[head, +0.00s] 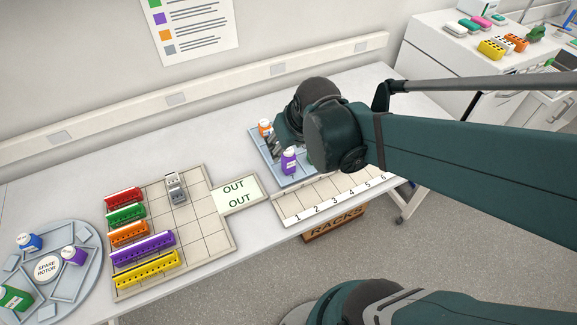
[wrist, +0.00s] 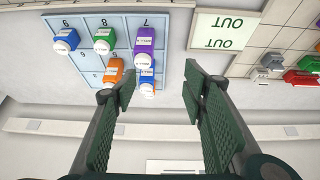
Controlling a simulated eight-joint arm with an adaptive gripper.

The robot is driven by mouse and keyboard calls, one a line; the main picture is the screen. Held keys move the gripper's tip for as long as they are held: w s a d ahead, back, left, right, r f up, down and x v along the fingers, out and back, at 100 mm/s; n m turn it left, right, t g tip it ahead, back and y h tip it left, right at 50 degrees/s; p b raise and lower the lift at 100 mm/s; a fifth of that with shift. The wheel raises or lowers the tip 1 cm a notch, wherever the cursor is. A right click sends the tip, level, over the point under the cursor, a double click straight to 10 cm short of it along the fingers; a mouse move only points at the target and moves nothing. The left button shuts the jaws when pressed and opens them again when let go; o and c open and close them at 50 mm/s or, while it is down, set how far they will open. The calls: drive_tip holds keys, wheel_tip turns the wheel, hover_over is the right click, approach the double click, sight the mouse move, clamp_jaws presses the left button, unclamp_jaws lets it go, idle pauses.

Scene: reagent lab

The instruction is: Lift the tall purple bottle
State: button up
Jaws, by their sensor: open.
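The tall purple bottle (head: 289,160) stands upright at the near left of the blue tray in the head view. In the wrist view a purple bottle with a white cap (wrist: 144,40) stands by the number 7. My gripper (wrist: 158,88) is open and empty, its fingers apart. In the wrist view its tips appear below the purple bottle, with the bottle between their directions but not between the pads.
The blue tray (wrist: 88,22) also holds a blue bottle (wrist: 66,42), a green bottle (wrist: 103,40), an orange bottle (wrist: 113,70) and a blue-and-white bottle (wrist: 146,74) close to the purple one. An OUT sign (head: 236,193) lies left of the tray. Another purple bottle (head: 74,257) sits on the spare rotor.

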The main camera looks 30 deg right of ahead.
sight(291, 159)
drive_tip(key=shift+g, duration=0.5)
drive_tip(key=w+d+f, duration=0.1)
drive_tip(key=f, duration=0.2)
drive_tip(key=w+d+f+b, duration=0.1)
drive_tip(key=f, duration=0.2)
drive_tip(key=d+f+b, duration=0.1)
drive_tip(key=f, duration=0.2)
drive_tip(key=shift+w+d+f, duration=0.25)
drive_tip(key=shift+w+f, duration=0.05)
drive_tip(key=shift+w, duration=0.1)
drive_tip(key=shift+f, duration=0.1)
drive_tip(key=shift+b+x, duration=0.3)
drive_tip(key=shift+x, duration=0.85)
drive_tip(key=shift+w+f, duration=0.15)
drive_tip(key=shift+w, duration=0.05)
drive_tip(key=shift+w+d+f+b, duration=0.1)
drive_tip(key=shift+w+f+b, duration=0.1)
drive_tip(key=shift+w+f, duration=0.3)
drive_tip(key=shift+w+d+f+b, duration=0.15)
drive_tip(key=shift+w+f, duration=0.1)
drive_tip(key=shift+f, duration=0.4)
drive_tip(key=shift+x, duration=1.05)
drive_tip(key=c, duration=1)
